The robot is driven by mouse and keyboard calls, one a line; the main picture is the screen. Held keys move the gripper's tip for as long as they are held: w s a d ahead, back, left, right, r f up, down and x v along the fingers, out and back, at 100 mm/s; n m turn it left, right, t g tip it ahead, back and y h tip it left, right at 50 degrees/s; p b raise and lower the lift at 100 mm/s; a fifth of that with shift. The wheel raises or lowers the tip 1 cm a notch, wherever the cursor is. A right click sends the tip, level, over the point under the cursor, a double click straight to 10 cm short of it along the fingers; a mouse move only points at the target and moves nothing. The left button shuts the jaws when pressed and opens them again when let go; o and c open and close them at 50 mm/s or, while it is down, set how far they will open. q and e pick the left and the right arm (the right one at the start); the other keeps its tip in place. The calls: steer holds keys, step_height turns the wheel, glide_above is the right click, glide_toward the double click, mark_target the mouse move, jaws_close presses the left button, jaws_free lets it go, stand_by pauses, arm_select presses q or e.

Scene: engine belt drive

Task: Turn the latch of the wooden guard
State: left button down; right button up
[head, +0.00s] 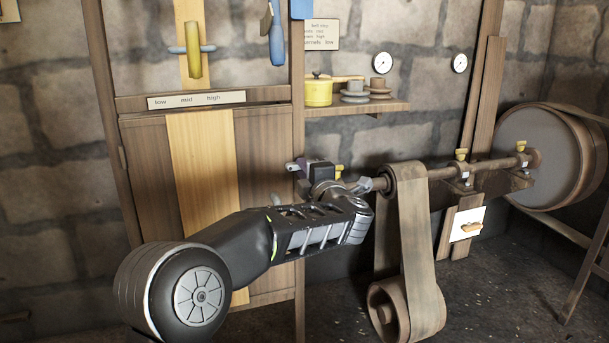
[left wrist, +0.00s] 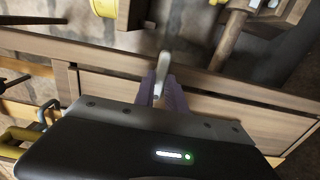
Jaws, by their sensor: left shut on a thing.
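The wooden guard (head: 265,150) is a plank door in a wooden frame, left of centre in the head view. Its latch (left wrist: 163,65) is a small light grey lever near the guard's edge in the left wrist view. My left gripper (head: 300,168) is at the guard's right frame post, with purple fingers (left wrist: 162,92) shut on the latch. In the head view the gripper and wrist hide most of the latch, so its exact angle is hard to tell there. My right gripper is in neither view.
A belt (head: 408,230) runs down from the shaft (head: 440,173) right of my left wrist to a lower pulley (head: 385,310). A shelf (head: 350,108) with a yellow pot (head: 318,93) is above. A large drum (head: 540,155) stands at right.

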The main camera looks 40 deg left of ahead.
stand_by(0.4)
arm_select(q)
steer(key=c, duration=1.4)
jaws_free()
steer(key=p+v, duration=0.1)
steer(key=v, duration=0.6)
steer(key=shift+s+d+p, duration=0.25)
steer(key=shift+d+p, duration=0.1)
steer(key=shift+p, duration=0.05)
